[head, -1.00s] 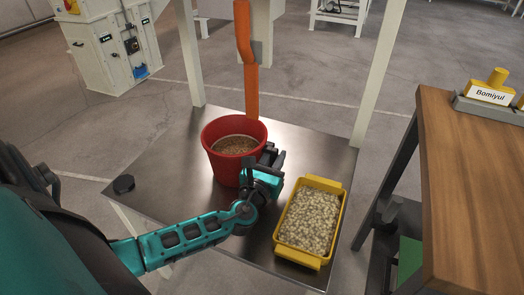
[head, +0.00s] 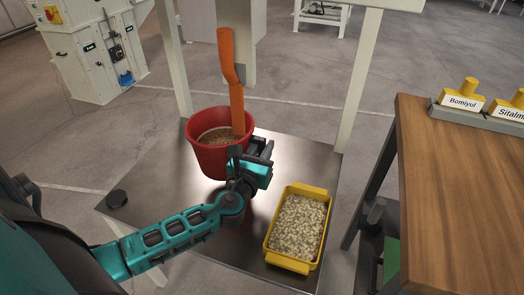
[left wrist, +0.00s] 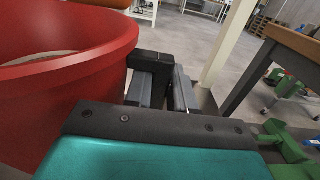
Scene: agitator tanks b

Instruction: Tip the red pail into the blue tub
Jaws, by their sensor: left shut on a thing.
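The red pail (head: 212,160) holds brown grainy stuff (head: 218,137) and is upright or nearly so above the left part of the metal table. My left gripper (head: 247,155) is shut at the pail's right side. In the left wrist view the pail (left wrist: 70,75) fills the left, and the gripper fingers (left wrist: 165,88) are against its wall; the exact grip is hidden. My right gripper is not in view. No blue tub shows in either view.
An orange bar (head: 234,85) overlaps the pail's opening. A wooden table (head: 460,200) with labelled yellow weights (head: 463,98) stands right. A cream machine (head: 95,60) stands back left.

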